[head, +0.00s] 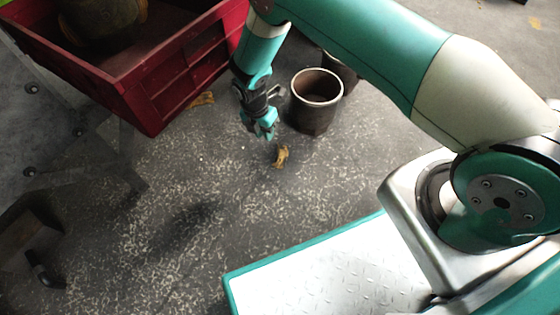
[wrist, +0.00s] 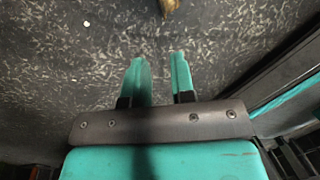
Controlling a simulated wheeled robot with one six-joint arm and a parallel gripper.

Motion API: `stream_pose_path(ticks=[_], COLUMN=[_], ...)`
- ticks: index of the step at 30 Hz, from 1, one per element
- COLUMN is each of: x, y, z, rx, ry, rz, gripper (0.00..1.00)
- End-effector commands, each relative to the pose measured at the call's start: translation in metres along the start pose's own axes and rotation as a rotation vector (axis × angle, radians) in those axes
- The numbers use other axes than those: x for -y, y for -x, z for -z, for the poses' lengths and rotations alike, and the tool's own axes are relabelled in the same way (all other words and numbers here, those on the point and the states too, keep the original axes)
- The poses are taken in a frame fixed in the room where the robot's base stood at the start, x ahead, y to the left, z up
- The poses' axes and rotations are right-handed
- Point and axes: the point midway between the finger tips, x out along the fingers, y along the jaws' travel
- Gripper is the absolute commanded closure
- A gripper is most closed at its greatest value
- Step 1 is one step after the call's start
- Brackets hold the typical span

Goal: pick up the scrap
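A small yellow-brown crumpled scrap (head: 281,156) lies on the dark speckled floor in the head view, below and slightly right of my gripper (head: 266,130). In the wrist view the scrap (wrist: 170,6) shows at the top edge, partly cut off, beyond the fingertips. My gripper (wrist: 159,58) has its two teal fingers apart with bare floor between them. It is open and empty, and apart from the scrap.
A rusty round bucket (head: 314,120) stands just right of my gripper, with another container (head: 345,68) behind it. A red bin (head: 165,98) is at upper left. Another yellowish piece (head: 203,99) lies beside the bin. The floor in front is clear.

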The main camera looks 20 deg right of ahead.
Motion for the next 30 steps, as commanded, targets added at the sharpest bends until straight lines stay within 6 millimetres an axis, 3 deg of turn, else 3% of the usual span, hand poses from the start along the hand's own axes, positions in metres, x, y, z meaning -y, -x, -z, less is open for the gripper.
stream_pose_path(ticks=[1, 8, 15, 23, 30], x=[-0.001, -0.001, 0.0, 0.001, 0.003], y=[-0.013, -0.044, -0.088, -0.105, -0.139], z=[0.002, 0.004, 0.004, 0.002, -0.004], rx=[0.002, 0.004, 0.003, 0.003, 0.003], ry=[0.035, 0.094, 0.092, 0.091, 0.09], rz=[0.008, 0.019, 0.019, 0.018, 0.019], gripper=[0.77, 0.77, 0.77, 0.77, 0.77])
